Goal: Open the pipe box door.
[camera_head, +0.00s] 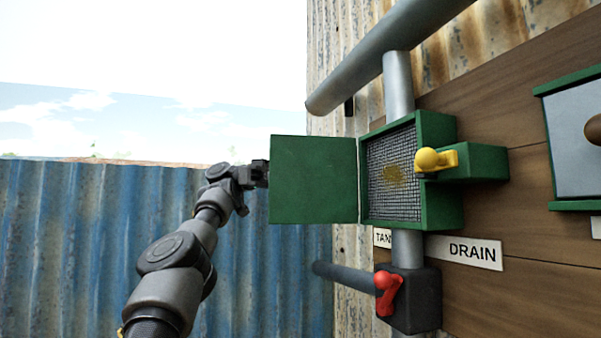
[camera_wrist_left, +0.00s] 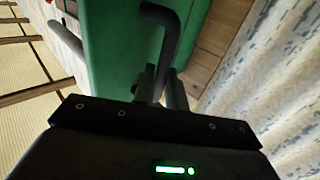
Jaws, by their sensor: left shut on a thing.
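The green pipe box door (camera_head: 313,180) stands swung open to the left of its green box (camera_head: 437,190), hinged at the box's left side. Inside the box a grey mesh (camera_head: 386,197) with a yellowish patch shows. My left gripper (camera_head: 262,172) is at the door's far left edge, partly hidden behind it. In the left wrist view, the door (camera_wrist_left: 115,45) carries a dark bent handle (camera_wrist_left: 172,35). The fingers of my left gripper (camera_wrist_left: 160,85) are shut on the handle's lower part. My right gripper is not in view.
A yellow lever (camera_head: 432,160) on a green block sits right of the box. Below is a red-handled valve (camera_head: 387,285) beside a DRAIN label (camera_head: 465,251). A grey pipe (camera_head: 390,45) crosses above. Blue corrugated fence (camera_head: 60,240) stands behind my left arm.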

